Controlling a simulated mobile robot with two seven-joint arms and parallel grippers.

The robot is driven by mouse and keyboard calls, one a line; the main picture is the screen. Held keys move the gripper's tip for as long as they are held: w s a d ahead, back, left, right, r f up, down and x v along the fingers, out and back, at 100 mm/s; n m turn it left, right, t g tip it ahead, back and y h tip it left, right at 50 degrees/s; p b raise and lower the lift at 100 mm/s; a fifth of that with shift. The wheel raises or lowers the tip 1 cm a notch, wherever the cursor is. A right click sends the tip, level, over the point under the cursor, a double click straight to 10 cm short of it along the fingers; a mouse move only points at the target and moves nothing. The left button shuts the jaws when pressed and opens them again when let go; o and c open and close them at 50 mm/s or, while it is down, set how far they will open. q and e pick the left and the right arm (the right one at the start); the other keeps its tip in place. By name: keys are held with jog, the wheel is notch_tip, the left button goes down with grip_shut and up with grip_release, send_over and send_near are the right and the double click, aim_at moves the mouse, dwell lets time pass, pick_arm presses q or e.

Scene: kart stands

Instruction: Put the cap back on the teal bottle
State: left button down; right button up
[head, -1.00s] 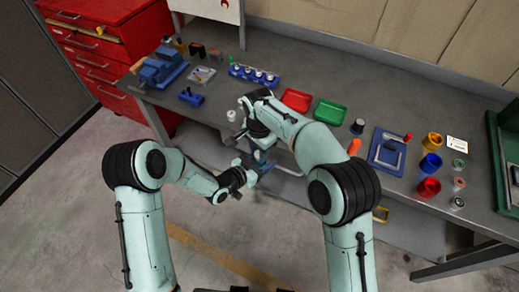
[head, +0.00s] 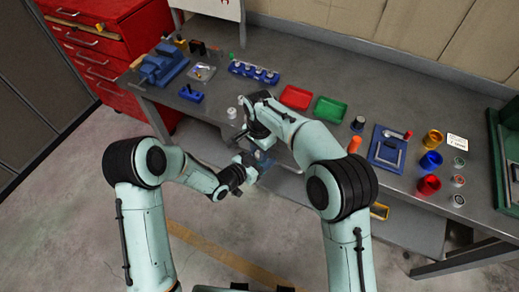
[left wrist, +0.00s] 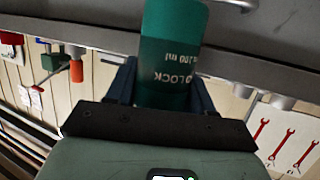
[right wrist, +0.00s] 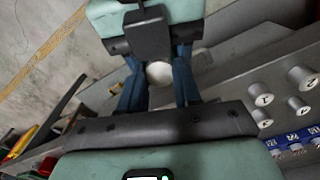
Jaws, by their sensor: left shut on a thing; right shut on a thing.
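The teal bottle (left wrist: 170,62) shows in the left wrist view with pale lettering, held between the blue fingers of my left gripper (left wrist: 160,85). Its far end is cut off by the frame. In the right wrist view, a pale round piece (right wrist: 160,74), apparently the cap, sits between the fingers of my right gripper (right wrist: 160,88). My left gripper's fingers face mine closely there. In the head view my left gripper (head: 256,162) and right gripper (head: 266,152) meet in front of the bench. The arms hide the bottle and cap there, so whether they touch cannot be told.
The grey bench (head: 330,80) lies just behind the grippers. A white cylinder (head: 231,113) stands near its front edge. A blue rack (head: 254,72), a red tray (head: 295,97) and a green tray (head: 330,110) stand farther back. The floor in front is clear.

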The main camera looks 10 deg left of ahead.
jog(key=shift+f, duration=0.7)
dwell(0.3)
jog(key=shift+s+r, duration=0.1)
jog(key=shift+r, duration=0.4)
jog(key=shift+r, duration=0.4)
jog(key=shift+d+f, duration=0.15)
jog(key=shift+f, duration=0.95)
dwell(1.2)
jog(key=shift+r, duration=0.1)
jog(key=shift+r, duration=0.35)
jog(key=shift+a+r, duration=0.25)
jog(key=shift+r, duration=0.4)
dwell(0.6)
